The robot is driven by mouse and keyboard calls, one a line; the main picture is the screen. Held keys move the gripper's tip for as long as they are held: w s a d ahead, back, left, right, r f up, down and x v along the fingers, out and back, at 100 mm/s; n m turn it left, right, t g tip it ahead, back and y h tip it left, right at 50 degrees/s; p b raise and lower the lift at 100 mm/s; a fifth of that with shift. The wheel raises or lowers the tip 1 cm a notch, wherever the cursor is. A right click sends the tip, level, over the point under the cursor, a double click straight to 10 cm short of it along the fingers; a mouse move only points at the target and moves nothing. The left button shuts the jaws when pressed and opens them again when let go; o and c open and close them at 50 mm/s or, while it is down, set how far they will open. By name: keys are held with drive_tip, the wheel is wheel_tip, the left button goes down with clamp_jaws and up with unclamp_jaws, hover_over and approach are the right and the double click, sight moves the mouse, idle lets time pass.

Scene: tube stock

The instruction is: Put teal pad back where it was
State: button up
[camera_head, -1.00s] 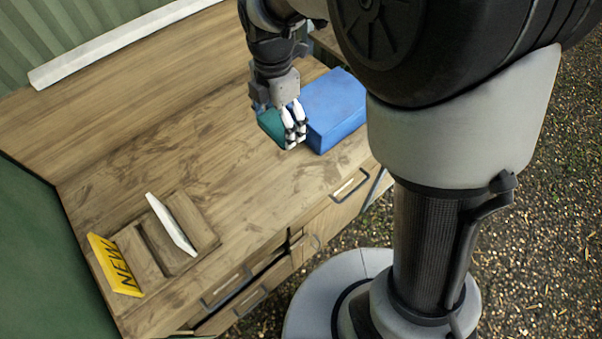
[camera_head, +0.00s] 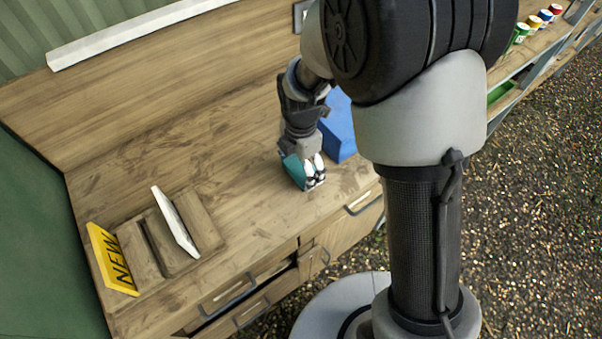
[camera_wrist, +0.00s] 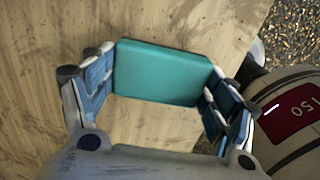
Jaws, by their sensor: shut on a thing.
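The teal pad (camera_wrist: 162,72) is a flat, rounded block held between the two fingers of my gripper (camera_wrist: 160,80) in the wrist view. In the head view the teal pad (camera_head: 293,170) shows at the left side of my gripper (camera_head: 312,180), partly covered by the fingers. My gripper is shut on the pad over the right part of the wooden bench (camera_head: 120,165), near its front edge. I cannot tell whether the pad touches the bench top. A blue block (camera_head: 338,128) stands behind and to the right of my gripper, partly hidden by my arm.
A wooden tray (camera_head: 205,222) with slots holds an upright white plate (camera_head: 175,222) at the bench's left front. A yellow "NEW" sign (camera_head: 111,259) stands beside it. Drawers are below, one partly open. Small coloured pots (camera_head: 533,21) stand on a shelf at upper right. The middle bench is clear.

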sight(301, 167)
drive_tip(key=shift+f+b, duration=0.3)
drive_tip(key=shift+f, duration=1.2)
drive_tip(key=o, duration=1)
drive_tip(key=shift+f, duration=0.15)
drive_tip(key=shift+o, duration=0.2)
wheel_tip(301, 167, up, 13)
drive_tip(key=p, duration=0.3)
drive_tip(key=shift+d+f+p, duration=0.1)
drive_tip(key=shift+f+p, duration=0.05)
drive_tip(key=shift+p, duration=0.2)
drive_tip(key=s+d+r+m+t, duration=0.1)
drive_tip(key=s+d+r+m, duration=0.3)
drive_tip(key=r+m, duration=0.2)
drive_tip(key=s+d+r+m+t, duration=0.1)
drive_tip(key=s+d+r+m, duration=0.25)
drive_tip(key=r+m, duration=0.2)
drive_tip(key=s+d+r+m+t, duration=0.1)
drive_tip(key=s+d+r+m, duration=0.1)
drive_tip(key=s+m, duration=0.4)
drive_tip(key=s+d+r+m+t, duration=0.1)
drive_tip(key=s+d+r+m, duration=0.1)
drive_tip(key=s+m, duration=0.4)
drive_tip(key=shift+d+r+m+t, duration=0.2)
drive_tip(key=shift+d+m+t, duration=0.1)
drive_tip(key=shift+d+m, duration=0.3)
